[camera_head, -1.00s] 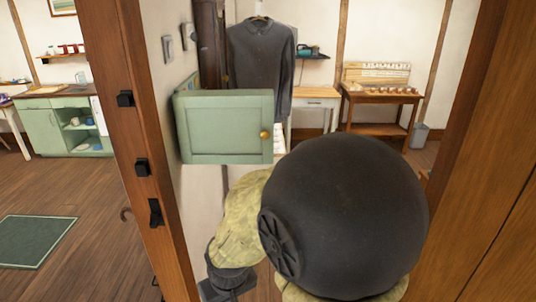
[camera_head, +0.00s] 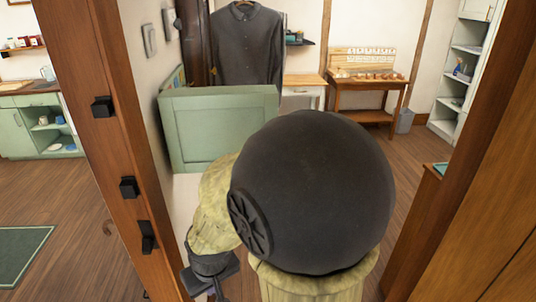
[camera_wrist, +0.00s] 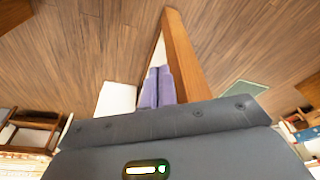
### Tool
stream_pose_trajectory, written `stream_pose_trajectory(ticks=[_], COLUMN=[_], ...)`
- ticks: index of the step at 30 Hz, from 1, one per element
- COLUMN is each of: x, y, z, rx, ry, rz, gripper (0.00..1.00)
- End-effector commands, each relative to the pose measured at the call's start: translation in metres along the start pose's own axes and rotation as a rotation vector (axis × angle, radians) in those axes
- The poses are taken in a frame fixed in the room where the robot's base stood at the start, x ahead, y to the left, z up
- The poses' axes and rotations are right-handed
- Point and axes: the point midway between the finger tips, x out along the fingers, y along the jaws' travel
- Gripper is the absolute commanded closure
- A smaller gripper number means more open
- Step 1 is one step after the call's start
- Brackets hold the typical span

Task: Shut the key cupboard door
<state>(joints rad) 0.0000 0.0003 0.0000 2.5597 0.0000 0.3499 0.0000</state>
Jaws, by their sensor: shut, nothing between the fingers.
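The green panelled cupboard door (camera_head: 222,125) stands open, jutting out from the white wall to the right of the wooden post in the head view. A narrow strip of the cupboard's inside (camera_head: 175,80) shows at its left edge. The door's lower right part and its knob are hidden behind my dark round arm joint. My gripper shows in the wrist view (camera_wrist: 158,88) as two purple fingers, shut together and empty, over the wooden floor. In the head view only my dark wrist shows, low and left of the door's bottom; I see no contact with the door.
A wooden post (camera_head: 110,150) with black hooks stands close left of my arm, and wood panelling (camera_head: 480,210) is close on the right. A dark shirt (camera_head: 247,45) hangs behind the door. A wooden desk (camera_head: 365,85) stands farther back. Open floor lies left, with a green mat (camera_head: 20,255).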

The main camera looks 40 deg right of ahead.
Motion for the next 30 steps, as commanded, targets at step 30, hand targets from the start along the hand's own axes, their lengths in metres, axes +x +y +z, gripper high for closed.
stream_pose_trajectory(ticks=[30], x=[0.012], y=[0.103], z=[-0.120], rx=[0.048], ry=[0.512], rz=[0.095], gripper=[1.00])
